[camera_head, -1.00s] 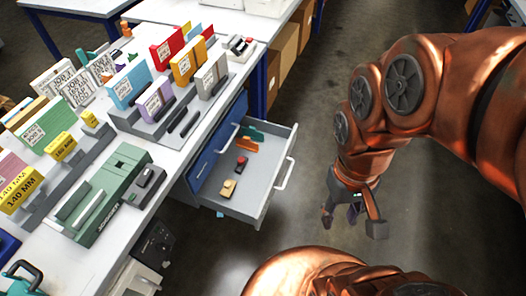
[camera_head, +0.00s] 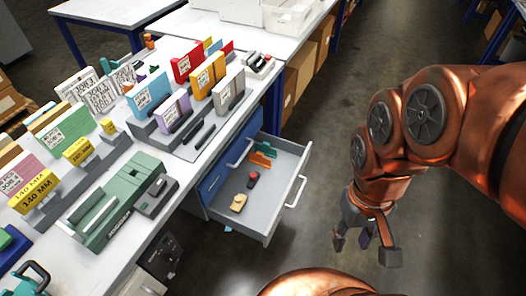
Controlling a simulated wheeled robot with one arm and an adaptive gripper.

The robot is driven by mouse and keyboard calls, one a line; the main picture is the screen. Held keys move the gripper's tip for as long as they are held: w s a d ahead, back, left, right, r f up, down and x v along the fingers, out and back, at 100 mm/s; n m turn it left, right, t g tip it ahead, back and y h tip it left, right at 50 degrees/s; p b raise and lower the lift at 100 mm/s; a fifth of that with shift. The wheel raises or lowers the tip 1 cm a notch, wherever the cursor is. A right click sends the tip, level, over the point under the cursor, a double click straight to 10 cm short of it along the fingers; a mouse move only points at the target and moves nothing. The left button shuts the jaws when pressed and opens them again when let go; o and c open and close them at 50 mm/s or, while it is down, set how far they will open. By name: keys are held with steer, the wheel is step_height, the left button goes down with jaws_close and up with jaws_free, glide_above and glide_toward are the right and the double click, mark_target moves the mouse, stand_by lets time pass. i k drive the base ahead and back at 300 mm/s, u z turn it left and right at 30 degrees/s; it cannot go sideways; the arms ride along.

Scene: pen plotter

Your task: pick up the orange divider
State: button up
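The orange divider (camera_head: 259,160) is a small orange piece lying in the open drawer (camera_head: 252,208), toward its far end. It lies beside a teal piece (camera_head: 266,150). My gripper (camera_head: 364,248) hangs over the floor to the right of the drawer, apart from it. Its fingers point down and are spread, with nothing between them. No part of the divider looks hidden by my arm.
The white worktop (camera_head: 172,218) above carries a green machine (camera_head: 112,203) and several boxes. Cardboard boxes (camera_head: 300,72) stand beyond the drawer. The floor to the right is clear.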

mark_target(258, 159)
steer(key=z, duration=0.85)
steer(key=i, duration=0.9)
steer(key=u, duration=2.9)
